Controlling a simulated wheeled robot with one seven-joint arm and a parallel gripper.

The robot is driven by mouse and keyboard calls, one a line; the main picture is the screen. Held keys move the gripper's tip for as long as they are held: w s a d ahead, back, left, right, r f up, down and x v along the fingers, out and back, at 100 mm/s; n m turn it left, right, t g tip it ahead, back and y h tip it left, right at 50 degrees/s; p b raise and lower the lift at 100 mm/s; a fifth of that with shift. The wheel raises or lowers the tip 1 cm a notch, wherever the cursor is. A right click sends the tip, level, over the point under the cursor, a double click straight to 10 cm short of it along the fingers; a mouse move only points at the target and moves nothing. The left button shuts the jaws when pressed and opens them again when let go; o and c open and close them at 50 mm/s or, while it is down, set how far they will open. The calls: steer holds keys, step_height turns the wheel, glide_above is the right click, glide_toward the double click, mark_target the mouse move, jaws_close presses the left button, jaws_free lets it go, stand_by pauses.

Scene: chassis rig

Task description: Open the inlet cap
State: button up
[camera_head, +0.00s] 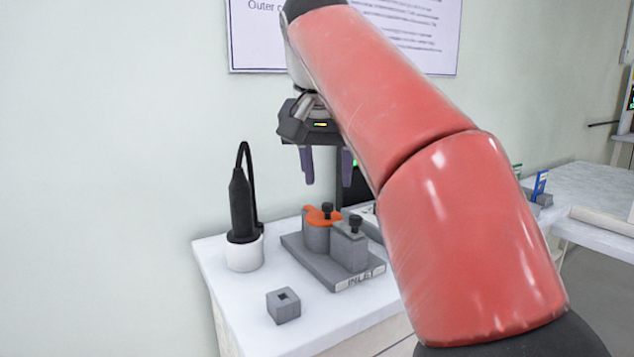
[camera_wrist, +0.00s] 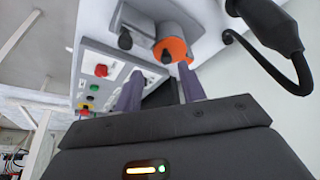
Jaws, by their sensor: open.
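My gripper (camera_head: 328,182) is open and empty, with its two purple fingers pointing down above the grey fixture (camera_head: 310,262). The fixture carries a round grey post with an orange cap (camera_head: 318,215) and a dark knob, and beside it a grey block (camera_head: 349,250) with another dark knob (camera_head: 355,222). A small label on the fixture's front edge (camera_head: 361,277) is hard to read. In the wrist view the orange cap (camera_wrist: 165,47) shows beyond the fingers of my gripper (camera_wrist: 160,90), apart from them. I cannot tell from the label which part is the inlet cap.
A black tool with a cable (camera_head: 241,205) stands in a white holder left of the fixture. A small grey block with a square hole (camera_head: 284,305) lies in front on the white table (camera_head: 225,285). A panel with coloured buttons (camera_wrist: 97,85) shows in the wrist view.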

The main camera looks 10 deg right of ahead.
mark_target(327, 204)
steer(key=shift+m, duration=0.3)
steer(key=w+f+b, duration=0.1)
steer(key=f, duration=0.1)
steer(key=w+f+b, duration=0.1)
steer(key=w+f, duration=0.1)
steer(key=w+d+f+b, duration=0.1)
steer(key=shift+w+f, duration=0.15)
steer(key=shift+f, duration=0.25)
steer(key=shift+c, duration=0.2)
jaws_close()
